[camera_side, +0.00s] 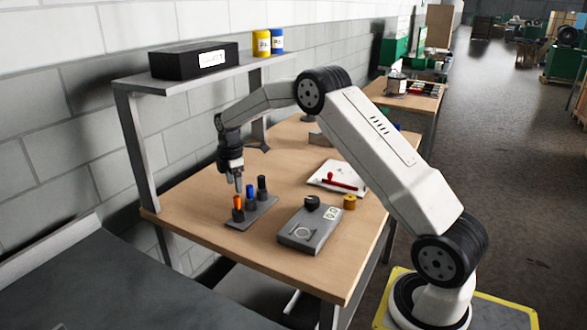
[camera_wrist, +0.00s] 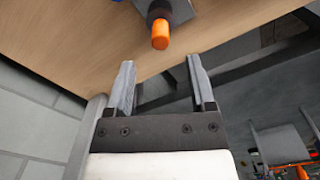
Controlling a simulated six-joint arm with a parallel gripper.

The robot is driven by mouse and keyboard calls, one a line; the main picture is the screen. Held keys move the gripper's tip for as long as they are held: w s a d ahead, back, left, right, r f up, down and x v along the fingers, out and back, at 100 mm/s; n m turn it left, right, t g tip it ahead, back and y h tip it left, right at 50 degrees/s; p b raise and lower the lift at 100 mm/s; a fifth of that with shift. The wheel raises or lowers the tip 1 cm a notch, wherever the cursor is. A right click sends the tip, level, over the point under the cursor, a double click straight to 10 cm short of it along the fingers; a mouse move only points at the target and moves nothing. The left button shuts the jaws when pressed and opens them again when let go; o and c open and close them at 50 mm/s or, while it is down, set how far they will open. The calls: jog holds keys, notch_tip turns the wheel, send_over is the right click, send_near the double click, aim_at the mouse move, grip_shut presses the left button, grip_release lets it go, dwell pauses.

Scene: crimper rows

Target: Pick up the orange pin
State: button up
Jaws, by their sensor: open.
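The orange pin (camera_side: 237,202) stands upright in a dark socket at the left end of a grey rack (camera_side: 262,212) on the wooden table. It also shows in the wrist view (camera_wrist: 160,34), at the top, just beyond the fingertips and roughly midway between them. My gripper (camera_side: 238,185) is above the orange pin in the side view. The wrist view shows its two fingers apart (camera_wrist: 160,65) with nothing between them. A blue pin (camera_side: 250,190) and a dark pin (camera_side: 262,182) stand in the same rack, to the right of the orange one.
A grey device (camera_side: 300,236) with a black knob (camera_side: 312,202) lies right of the rack. A yellow-brown spool (camera_side: 350,202) and a white pad with a red tool (camera_side: 338,183) are farther right. A shelf (camera_side: 150,85) bearing a black box (camera_side: 195,60) overhangs the back.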

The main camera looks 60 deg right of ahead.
aim_at(237, 208)
jog(key=shift+f, duration=1.15)
jog(key=shift+f, duration=2.6)
grip_shut()
